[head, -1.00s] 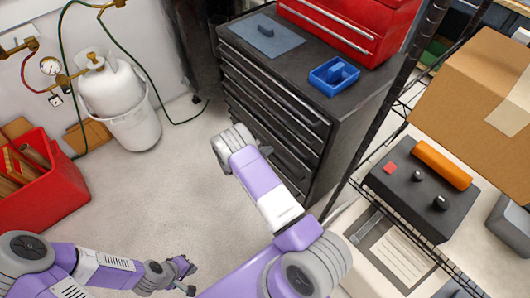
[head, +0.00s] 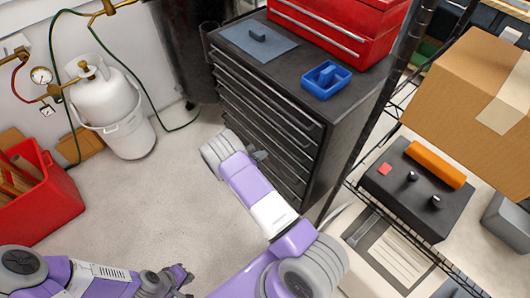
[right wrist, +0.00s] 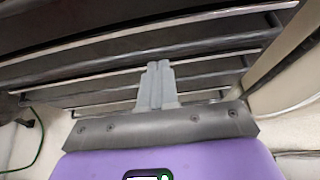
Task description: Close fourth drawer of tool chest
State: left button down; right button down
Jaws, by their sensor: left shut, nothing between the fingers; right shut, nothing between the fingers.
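The tool chest (head: 345,128) is dark grey, with several stacked drawers with pale handle strips on its left-facing front. The drawer fronts (head: 268,120) look nearly flush in the head view; I cannot tell whether the fourth is fully in. My right gripper (head: 260,156) is at the lower drawer fronts, partly hidden by my arm. In the right wrist view its fingers (right wrist: 158,68) are shut and empty, pointing at the drawer fronts (right wrist: 100,75); contact is unclear. My left gripper (head: 186,276) is shut and empty, low over the floor, away from the chest.
A red toolbox (head: 340,30), a blue tray (head: 326,80) and a blue-grey mat (head: 258,42) are on the chest. A wire rack with a cardboard box (head: 455,95) stands close right. A white gas cylinder (head: 102,92) and red bin (head: 45,205) are left. Floor before the chest is clear.

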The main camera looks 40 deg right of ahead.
jog(key=p+v, duration=0.2)
jog(key=v, duration=0.9)
jog(key=shift+a, duration=0.25)
jog(key=shift+s+f, duration=0.1)
